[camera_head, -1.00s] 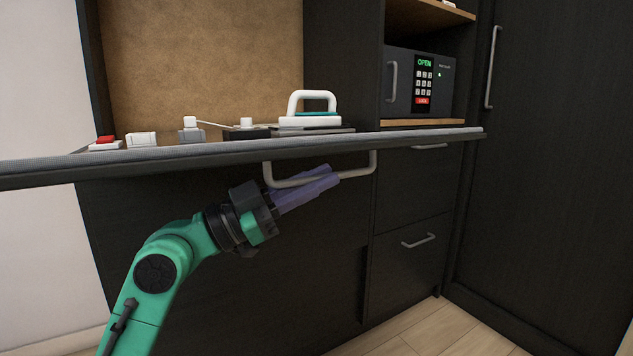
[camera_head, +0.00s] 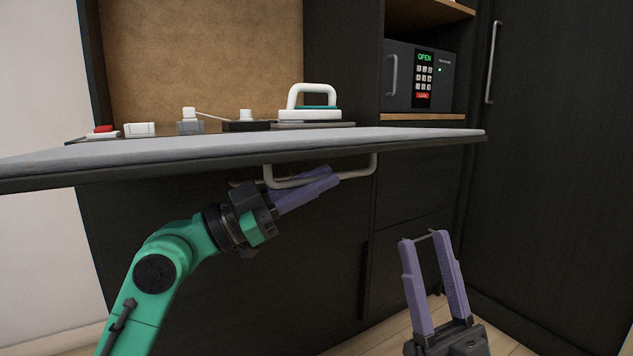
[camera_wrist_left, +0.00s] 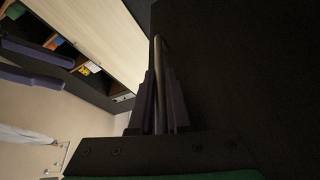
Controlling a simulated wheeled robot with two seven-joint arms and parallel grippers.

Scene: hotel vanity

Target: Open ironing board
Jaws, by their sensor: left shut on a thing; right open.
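The ironing board (camera_head: 250,150) is a long grey padded panel lying roughly flat across the front of the dark cabinet. A light metal bar handle (camera_head: 374,165) hangs just under it. My left gripper (camera_head: 332,176) is shut on this handle below the board. In the left wrist view, the handle bar (camera_wrist_left: 158,80) runs between the two fingers of my left gripper (camera_wrist_left: 160,100). My right gripper (camera_head: 422,238) is open and empty, low at the right, pointing up, apart from the board. The board's underside is mostly hidden.
A white iron (camera_head: 310,113) and several small items stand behind the board. A safe (camera_head: 418,77) with a green OPEN display sits in a niche at right. Dark drawers (camera_head: 405,190) are below it, and a tall door (camera_head: 555,150) stands further right. Wood floor (camera_head: 385,335) shows below.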

